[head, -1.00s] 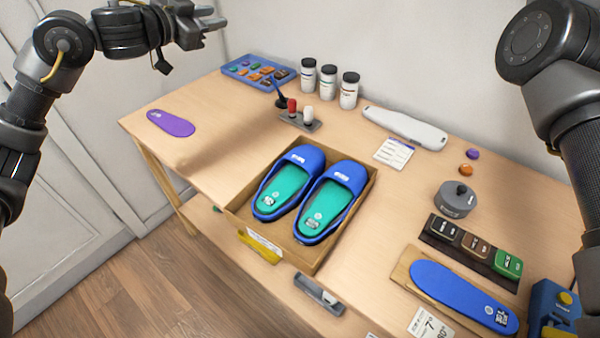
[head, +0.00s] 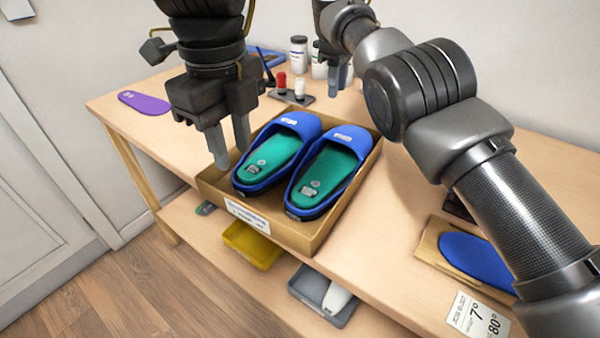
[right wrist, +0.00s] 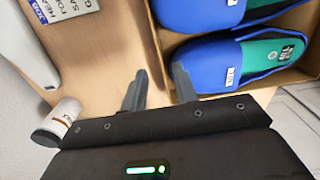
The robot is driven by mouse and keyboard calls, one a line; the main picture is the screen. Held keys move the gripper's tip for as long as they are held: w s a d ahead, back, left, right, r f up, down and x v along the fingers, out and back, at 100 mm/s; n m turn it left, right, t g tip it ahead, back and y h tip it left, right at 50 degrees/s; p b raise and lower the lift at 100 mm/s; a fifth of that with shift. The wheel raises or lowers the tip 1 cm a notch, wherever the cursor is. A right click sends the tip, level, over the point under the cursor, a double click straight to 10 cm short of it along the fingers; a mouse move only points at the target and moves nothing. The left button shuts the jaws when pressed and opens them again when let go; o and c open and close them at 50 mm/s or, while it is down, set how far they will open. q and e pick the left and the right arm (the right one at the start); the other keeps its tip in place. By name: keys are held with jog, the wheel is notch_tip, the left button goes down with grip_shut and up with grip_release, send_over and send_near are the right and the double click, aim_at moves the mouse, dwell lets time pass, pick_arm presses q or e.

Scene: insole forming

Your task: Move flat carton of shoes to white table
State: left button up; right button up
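The flat carton (head: 318,232) is open-topped brown cardboard on a light wooden table (head: 400,225), near its front edge. It holds two blue slippers (head: 328,172) with green insoles. My left gripper (head: 231,157) is open and empty, pointing down at the carton's left side. My right gripper (head: 340,78) is at the carton's back right side, partly hidden by my arm. In the right wrist view the right gripper (right wrist: 159,80) is open, its fingers apart near the carton's wall (right wrist: 148,50). I cannot tell whether they straddle that wall. No white table shows.
A purple insole (head: 144,102) lies at the table's left. Bottles (head: 299,52) and a red-and-white-knobbed stand (head: 291,90) are behind the carton. A blue insole (head: 478,262) lies at right. Yellow (head: 250,245) and grey (head: 318,290) trays sit on a lower shelf.

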aim_at(246, 205)
pick_arm(q)
jog(key=shift+d, duration=0.1)
pick_arm(e)
jog(key=shift+d, duration=0.1)
